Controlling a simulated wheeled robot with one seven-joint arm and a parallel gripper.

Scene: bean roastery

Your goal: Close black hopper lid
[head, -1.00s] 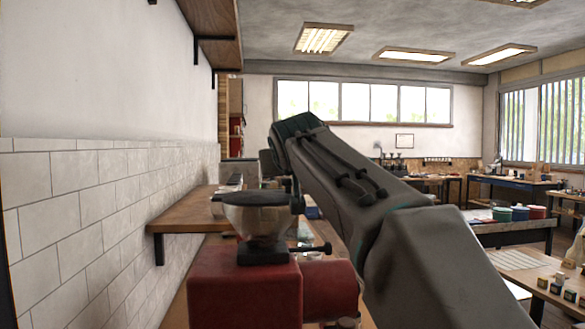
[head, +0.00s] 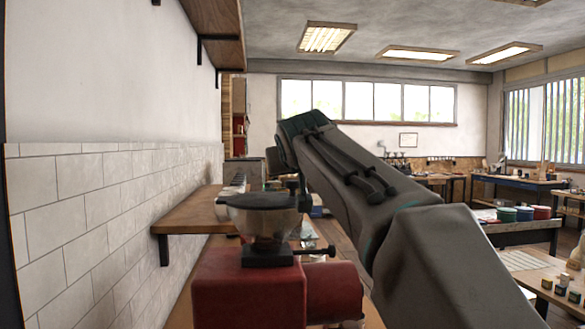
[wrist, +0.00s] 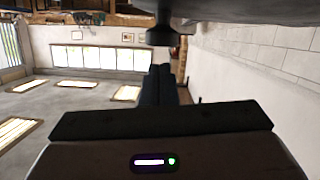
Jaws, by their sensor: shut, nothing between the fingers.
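A red grinder (head: 245,285) stands at the lower middle of the head view, with a clear hopper (head: 262,222) on it. The black hopper lid (head: 258,201) looks flat across the hopper's top; I cannot tell whether it is fully seated. In the wrist view, which is upside down, a dark surface that looks like the lid (wrist: 235,12) fills the top edge, with a knob (wrist: 162,38) on it. My gripper (wrist: 162,70) is shut and empty, close to the knob and apart from it in the picture. In the head view my arm mostly hides it.
A wooden wall shelf (head: 195,216) is left of the grinder, along a tiled wall (head: 90,210). An upper shelf (head: 218,35) hangs above. Worktables with tins (head: 508,214) stand at the right, across open floor.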

